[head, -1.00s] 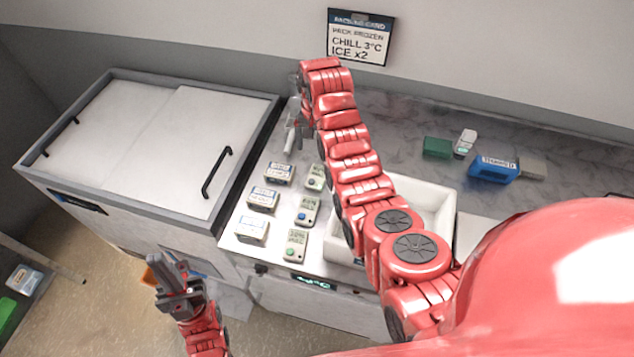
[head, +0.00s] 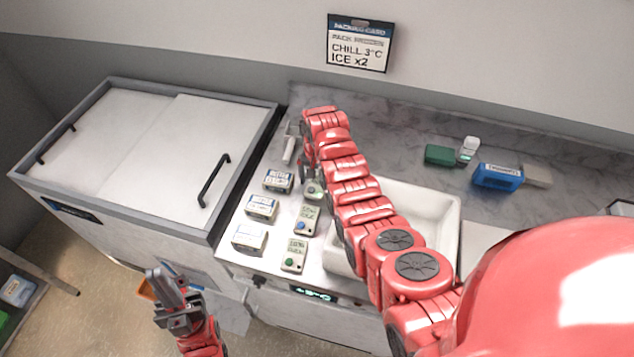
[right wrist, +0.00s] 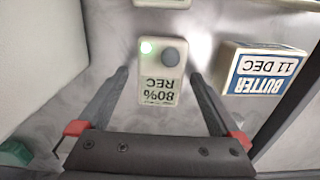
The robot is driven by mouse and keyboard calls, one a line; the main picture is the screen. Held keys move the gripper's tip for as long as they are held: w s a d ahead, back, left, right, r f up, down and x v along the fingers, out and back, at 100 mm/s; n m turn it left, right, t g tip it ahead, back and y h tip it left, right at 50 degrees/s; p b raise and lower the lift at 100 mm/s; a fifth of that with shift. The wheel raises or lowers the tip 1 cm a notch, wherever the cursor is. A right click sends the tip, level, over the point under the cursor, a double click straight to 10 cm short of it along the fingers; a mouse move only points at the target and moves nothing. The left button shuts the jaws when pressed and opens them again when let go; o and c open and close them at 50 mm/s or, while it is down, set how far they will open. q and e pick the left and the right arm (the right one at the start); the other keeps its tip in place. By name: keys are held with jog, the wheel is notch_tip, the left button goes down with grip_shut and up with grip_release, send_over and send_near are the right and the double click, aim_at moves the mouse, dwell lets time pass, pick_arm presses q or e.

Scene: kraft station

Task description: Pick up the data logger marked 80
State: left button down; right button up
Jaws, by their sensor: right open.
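The data logger marked 80% REC (right wrist: 160,88) is a pale box with a lit green light and a grey round button. In the right wrist view it lies upside down to the picture, between the two spread fingers of my open right gripper (right wrist: 160,74), with nothing clamped. In the head view this logger (head: 314,190) is the farthest of its column, partly hidden by my right gripper (head: 307,176).
Two more loggers (head: 305,221) (head: 293,255) lie nearer in the same column. Several labelled boxes stand left of them, including a butter box (right wrist: 262,70). A closed chest (head: 140,150) stands at left.

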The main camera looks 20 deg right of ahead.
jog(key=shift+f, duration=0.2)
jog(key=c, duration=1.4)
jog(key=shift+w+r, duration=0.1)
jog(key=shift+r, duration=0.1)
